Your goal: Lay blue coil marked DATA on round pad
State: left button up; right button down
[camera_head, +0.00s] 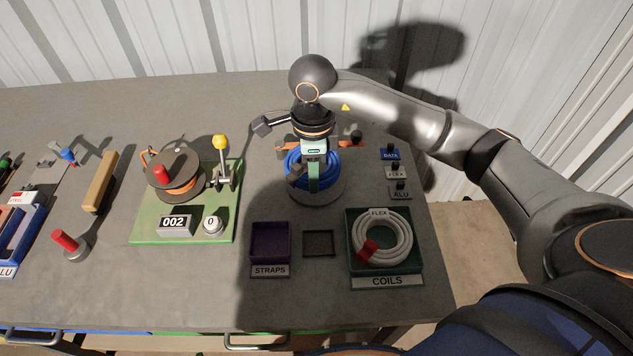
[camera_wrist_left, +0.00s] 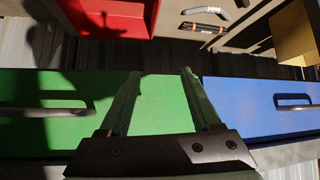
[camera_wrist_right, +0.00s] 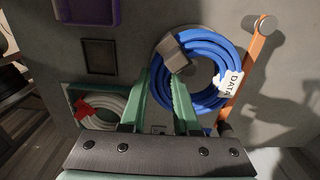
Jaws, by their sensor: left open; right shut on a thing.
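The blue coil (camera_head: 296,158) has a white tag reading DATA (camera_wrist_right: 231,82), legible in the right wrist view. It is over the grey round pad (camera_head: 326,196); I cannot tell if it touches the pad. The gripper hides part of the coil and pad in the head view. My left gripper (camera_wrist_left: 161,73) is open and empty, seen only in its wrist view, above green and blue drawer fronts.
A COILS tray (camera_head: 352,268) holds a white FLEX coil (camera_head: 383,243). A purple STRAPS bin (camera_head: 270,241) and dark square recess (camera_head: 318,243) are nearby. Left stands a green board (camera_head: 145,222) with a spool.

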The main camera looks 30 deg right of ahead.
jog(key=f, duration=0.3)
jog(key=shift+w+d+f+p, duration=0.1)
jog(key=shift+d+p, duration=0.3)
jog(key=shift+f, duration=0.4)
jog(key=shift+f, duration=0.1)
jog(key=c, duration=0.9)
grip_release()
notch_tip(320, 180, up, 12)
jog(key=shift+r+b, duration=0.1)
jog(key=shift+b, duration=0.35)
